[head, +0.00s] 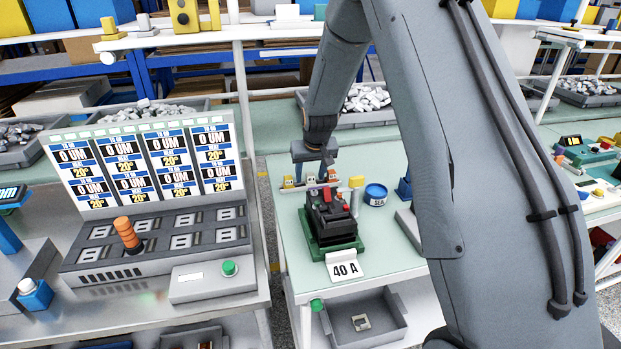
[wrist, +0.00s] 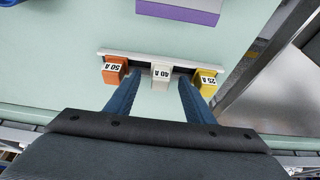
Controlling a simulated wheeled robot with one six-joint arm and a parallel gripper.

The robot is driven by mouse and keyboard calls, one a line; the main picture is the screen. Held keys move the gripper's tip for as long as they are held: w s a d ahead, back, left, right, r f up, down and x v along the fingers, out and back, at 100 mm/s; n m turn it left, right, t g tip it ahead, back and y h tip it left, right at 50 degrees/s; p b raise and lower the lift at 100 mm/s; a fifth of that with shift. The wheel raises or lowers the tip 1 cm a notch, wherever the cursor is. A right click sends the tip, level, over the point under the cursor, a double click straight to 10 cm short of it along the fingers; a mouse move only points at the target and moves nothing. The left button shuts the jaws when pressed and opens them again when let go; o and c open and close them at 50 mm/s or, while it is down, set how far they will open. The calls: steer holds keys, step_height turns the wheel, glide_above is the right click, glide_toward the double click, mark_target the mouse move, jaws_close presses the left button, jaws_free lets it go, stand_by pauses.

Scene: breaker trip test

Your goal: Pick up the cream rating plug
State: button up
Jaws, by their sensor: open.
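The cream rating plug (wrist: 161,74), marked 40 A, sits on a pale rack (wrist: 185,64) between an orange-red plug (wrist: 114,72) marked 50 A and a yellow-orange plug (wrist: 206,82) marked 25 A. My gripper (wrist: 159,80) is open, with its two blue fingers pointing at the rack. One fingertip lies on either side of the cream plug, in the gaps beside its neighbours. I see clear space between the fingers and the cream plug, but their height relative to it is hard to judge. In the head view the plugs show small behind the black breaker (head: 330,208).
The breaker stands on a green base (head: 337,246) with a 40 A card (head: 343,267) in front. A blue tin (head: 376,194) and a yellow-topped post (head: 356,184) stand close to the rack. In the wrist view a purple-edged block (wrist: 180,12) lies beyond the rack.

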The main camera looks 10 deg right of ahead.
steer(key=shift+f, duration=0.15)
steer(key=c, duration=1.1)
steer(key=shift+w, duration=0.1)
